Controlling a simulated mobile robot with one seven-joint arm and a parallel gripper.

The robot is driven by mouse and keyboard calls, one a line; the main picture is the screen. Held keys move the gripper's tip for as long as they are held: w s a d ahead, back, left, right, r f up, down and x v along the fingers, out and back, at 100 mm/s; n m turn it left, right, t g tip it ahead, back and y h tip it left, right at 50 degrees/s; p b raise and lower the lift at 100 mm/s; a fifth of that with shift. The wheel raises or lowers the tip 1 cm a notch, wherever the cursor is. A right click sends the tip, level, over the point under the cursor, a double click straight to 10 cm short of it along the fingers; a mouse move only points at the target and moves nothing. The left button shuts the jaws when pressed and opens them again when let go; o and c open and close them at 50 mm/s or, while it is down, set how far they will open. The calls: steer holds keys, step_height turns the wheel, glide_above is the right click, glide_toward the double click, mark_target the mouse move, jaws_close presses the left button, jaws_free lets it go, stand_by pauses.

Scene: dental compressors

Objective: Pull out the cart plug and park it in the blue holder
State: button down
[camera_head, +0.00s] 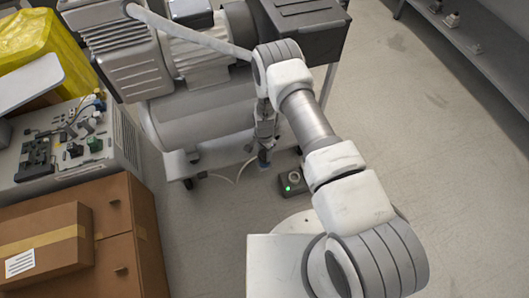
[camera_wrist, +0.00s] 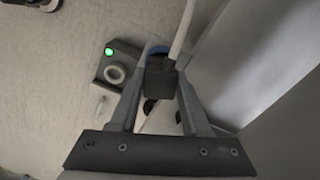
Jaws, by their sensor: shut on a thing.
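My gripper (camera_wrist: 161,82) is shut on the dark, blocky cart plug (camera_wrist: 157,84), with one finger on each side of it. A white cable (camera_wrist: 183,30) runs up from the plug. A blue round piece, likely the blue holder (camera_wrist: 157,49), shows just behind the plug and is mostly hidden by it. I cannot tell whether the plug touches it or is above it. In the head view my gripper (camera_head: 265,135) points down over the blue piece (camera_head: 263,158) beside the cart. The grey socket box (camera_wrist: 122,63) has a lit green lamp and a pale round socket with no plug in it.
The socket box also shows on the floor in the head view (camera_head: 292,186). The compressor cart (camera_head: 205,110) stands close beside my gripper. Cardboard boxes (camera_head: 80,235) and a bench with small parts (camera_head: 75,150) are at left. Open floor (camera_head: 430,150) lies at right.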

mark_target(264, 152)
steer(key=shift+f, duration=0.6)
stand_by(0.3)
steer(key=c, duration=0.7)
jaws_free()
steer(key=shift+o, duration=0.2)
steer(key=shift+r+p, duration=3.45)
steer(key=shift+r, duration=2.1)
